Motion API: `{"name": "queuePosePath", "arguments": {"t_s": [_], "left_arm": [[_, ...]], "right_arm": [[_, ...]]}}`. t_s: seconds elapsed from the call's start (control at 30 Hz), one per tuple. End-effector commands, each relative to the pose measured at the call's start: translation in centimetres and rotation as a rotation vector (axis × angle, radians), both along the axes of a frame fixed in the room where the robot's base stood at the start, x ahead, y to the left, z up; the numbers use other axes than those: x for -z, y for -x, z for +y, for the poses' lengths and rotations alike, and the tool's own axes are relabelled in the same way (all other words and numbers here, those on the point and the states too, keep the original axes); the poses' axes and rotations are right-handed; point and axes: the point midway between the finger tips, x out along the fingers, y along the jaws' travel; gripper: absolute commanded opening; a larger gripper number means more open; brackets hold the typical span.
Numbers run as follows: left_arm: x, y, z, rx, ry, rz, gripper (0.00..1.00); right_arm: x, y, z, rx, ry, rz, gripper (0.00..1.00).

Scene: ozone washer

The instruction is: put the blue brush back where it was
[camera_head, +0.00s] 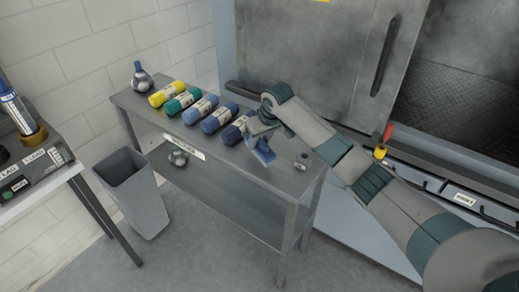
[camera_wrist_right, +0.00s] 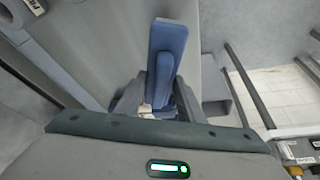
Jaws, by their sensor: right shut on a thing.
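The blue brush (camera_head: 263,152) is near the front right part of the metal cart top (camera_head: 227,163). My right gripper (camera_head: 257,137) is shut on it from above. In the right wrist view the blue brush (camera_wrist_right: 168,40) stands out between the two dark fingers (camera_wrist_right: 160,98), with its wide blue part farthest from the palm. I cannot tell whether the brush touches the cart top or hangs just above it. My left gripper is not in view.
Rolled cloths in yellow (camera_head: 167,94), green (camera_head: 182,102), blue and dark blue (camera_head: 237,130) lie in a row left of the gripper. A grey bin (camera_head: 138,192) stands left of the cart. The washer (camera_head: 305,55) is behind.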

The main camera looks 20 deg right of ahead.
Motion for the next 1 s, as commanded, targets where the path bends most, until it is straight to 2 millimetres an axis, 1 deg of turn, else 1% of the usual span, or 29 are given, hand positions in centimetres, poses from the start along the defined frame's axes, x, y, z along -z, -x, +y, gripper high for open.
{"name": "queuePosePath", "arguments": {"t_s": [0.13, 0.2, 0.37, 0.8, 0.83, 0.87, 0.9, 1.0], "left_arm": [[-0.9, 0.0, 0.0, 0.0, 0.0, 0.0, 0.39], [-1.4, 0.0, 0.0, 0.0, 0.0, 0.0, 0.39], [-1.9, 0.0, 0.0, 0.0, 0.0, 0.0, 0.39], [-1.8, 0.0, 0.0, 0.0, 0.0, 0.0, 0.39], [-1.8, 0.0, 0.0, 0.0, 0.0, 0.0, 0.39], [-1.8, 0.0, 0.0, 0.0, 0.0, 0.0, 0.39], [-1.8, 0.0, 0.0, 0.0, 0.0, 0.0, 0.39], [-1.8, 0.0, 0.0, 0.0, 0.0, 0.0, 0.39]], "right_arm": [[1.1, 0.1, 0.0, 0.0, 0.001, 0.003, 0.14], [2.0, 0.1, -0.1, 0.001, 0.002, 0.004, 0.14], [3.6, 0.1, -0.1, 0.001, 0.001, 0.002, 0.14], [4.2, 0.1, 0.0, 0.0, 0.0, 0.0, 0.14], [4.2, 0.1, 0.0, 0.0, 0.0, 0.001, 0.37], [4.2, 0.1, 0.0, 0.0, 0.0, 0.001, 0.44], [4.2, 0.1, 0.0, 0.0, 0.0, 0.001, 0.54], [4.2, 0.1, 0.0, 0.0, 0.0, 0.001, 0.54]]}}
